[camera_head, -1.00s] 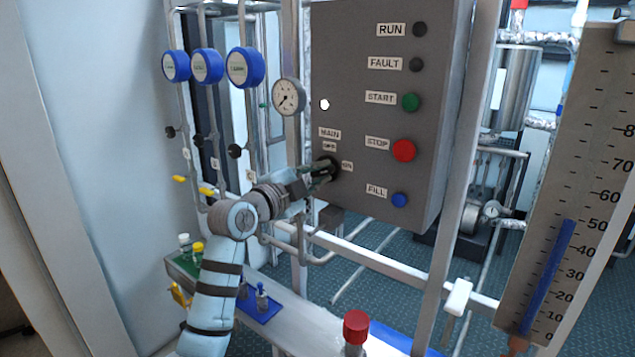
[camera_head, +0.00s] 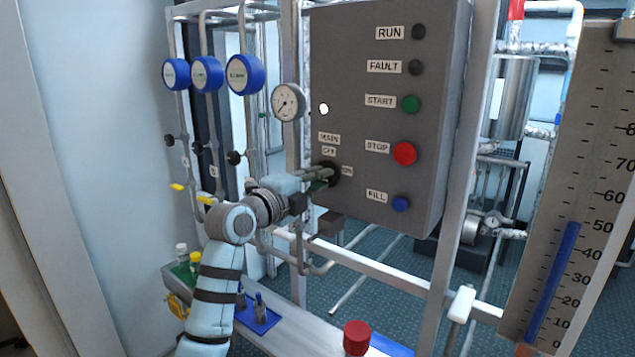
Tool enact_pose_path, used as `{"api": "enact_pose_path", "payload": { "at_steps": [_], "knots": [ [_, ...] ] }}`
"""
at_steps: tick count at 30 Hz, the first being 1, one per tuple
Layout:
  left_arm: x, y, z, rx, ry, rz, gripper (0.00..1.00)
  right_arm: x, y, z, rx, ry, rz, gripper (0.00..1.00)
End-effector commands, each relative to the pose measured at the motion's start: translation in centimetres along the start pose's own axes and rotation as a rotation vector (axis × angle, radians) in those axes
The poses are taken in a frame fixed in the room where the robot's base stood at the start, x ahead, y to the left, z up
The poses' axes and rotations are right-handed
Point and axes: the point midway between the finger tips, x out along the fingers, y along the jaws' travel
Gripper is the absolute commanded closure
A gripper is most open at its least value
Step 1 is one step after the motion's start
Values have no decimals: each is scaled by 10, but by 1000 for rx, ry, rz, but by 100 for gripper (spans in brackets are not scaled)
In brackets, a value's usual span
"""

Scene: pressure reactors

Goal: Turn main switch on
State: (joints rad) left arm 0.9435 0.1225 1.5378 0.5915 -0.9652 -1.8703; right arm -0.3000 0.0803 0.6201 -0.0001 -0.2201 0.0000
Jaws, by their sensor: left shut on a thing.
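The grey control box (camera_head: 385,120) stands in the middle. Its main switch (camera_head: 333,170) is a dark round knob at the lower left of the panel, with labels reading MAIN, OFF and ON around it. My left gripper (camera_head: 322,176) reaches it from the left and is shut on the knob. The fingers cover much of the knob, so its exact angle is hard to tell. A white round lamp (camera_head: 323,109) shows above the MAIN label. My right gripper is not in view.
RUN and FAULT lamps (camera_head: 415,67) are dark. The START (camera_head: 410,103), STOP (camera_head: 404,153) and FILL (camera_head: 400,203) buttons sit right of the switch. A gauge (camera_head: 288,101) and blue-rimmed dials (camera_head: 244,74) are left. A red-capped bottle (camera_head: 356,337) stands below on the bench.

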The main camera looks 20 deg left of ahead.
Motion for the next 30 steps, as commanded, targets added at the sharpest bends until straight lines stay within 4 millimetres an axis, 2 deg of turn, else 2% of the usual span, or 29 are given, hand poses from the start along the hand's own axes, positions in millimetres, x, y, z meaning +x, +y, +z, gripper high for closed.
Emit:
{"api": "enact_pose_path", "payload": {
  "at_steps": [6, 7, 10, 11, 20, 23, 30],
  "knots": [
    [0, 2, 0, 0, 1, 4, 100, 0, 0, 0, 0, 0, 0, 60],
    [0, 2, 0, 0, 1, 4, 83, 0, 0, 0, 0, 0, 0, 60],
    [0, 2, 0, 0, 1, 4, 67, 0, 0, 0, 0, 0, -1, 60],
    [0, 1, 0, 0, 1, 3, 64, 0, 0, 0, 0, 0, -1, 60],
    [-2, 1, 0, 0, 0, 2, 64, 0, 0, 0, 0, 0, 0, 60],
    [-13, 0, 1, 1, -2, 0, 64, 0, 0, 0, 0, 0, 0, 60],
    [-77, 1, 1, 5, -3, 2, 64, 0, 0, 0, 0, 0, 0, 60]
  ]
}}
